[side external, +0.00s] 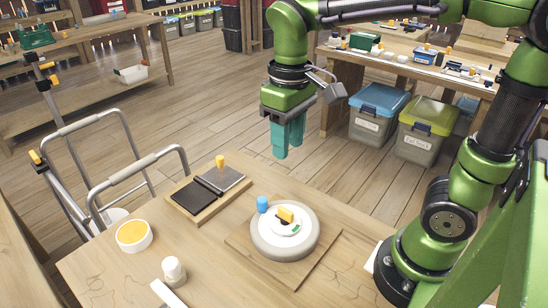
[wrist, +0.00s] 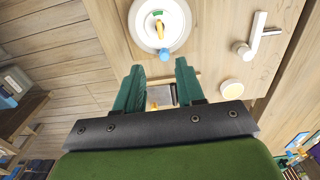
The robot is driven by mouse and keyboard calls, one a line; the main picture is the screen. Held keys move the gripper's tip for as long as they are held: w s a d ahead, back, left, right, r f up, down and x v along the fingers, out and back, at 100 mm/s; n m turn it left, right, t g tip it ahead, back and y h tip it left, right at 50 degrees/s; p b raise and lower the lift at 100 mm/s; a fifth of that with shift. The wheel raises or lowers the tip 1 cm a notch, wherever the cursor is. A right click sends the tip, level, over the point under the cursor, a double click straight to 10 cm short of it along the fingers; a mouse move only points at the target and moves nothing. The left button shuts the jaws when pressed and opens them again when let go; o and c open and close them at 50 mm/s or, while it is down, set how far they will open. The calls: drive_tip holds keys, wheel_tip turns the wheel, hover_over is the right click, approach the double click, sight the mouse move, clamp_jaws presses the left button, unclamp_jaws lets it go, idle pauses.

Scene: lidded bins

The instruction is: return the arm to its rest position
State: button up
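My gripper (side external: 287,140) hangs above the far edge of the wooden table, with its teal fingers pointing down. In the wrist view the two fingers of my gripper (wrist: 160,72) stand apart with nothing between them. Beneath and in front of it is a round white device (side external: 262,240) on a square wooden board (side external: 238,236). My gripper touches none of these.
A wooden tray (side external: 208,210) with dark and grey panels, a white bowl (side external: 133,236) with yellow-orange contents and a white knob-topped object (side external: 174,270) are on the table. Lidded bins (side external: 378,112) stand on the floor behind. The air around my gripper looks clear.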

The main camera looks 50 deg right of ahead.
drive_tip(key=s+d+m+t+y, duration=0.2)
drive_tip(key=s+d+m+t, duration=0.2)
drive_tip(key=t, duration=0.3)
drive_tip(key=shift+s+d+f, duration=0.2)
drive_tip(key=shift+d+f, duration=0.1)
drive_tip(key=shift+d, duration=0.05)
idle(0.6)
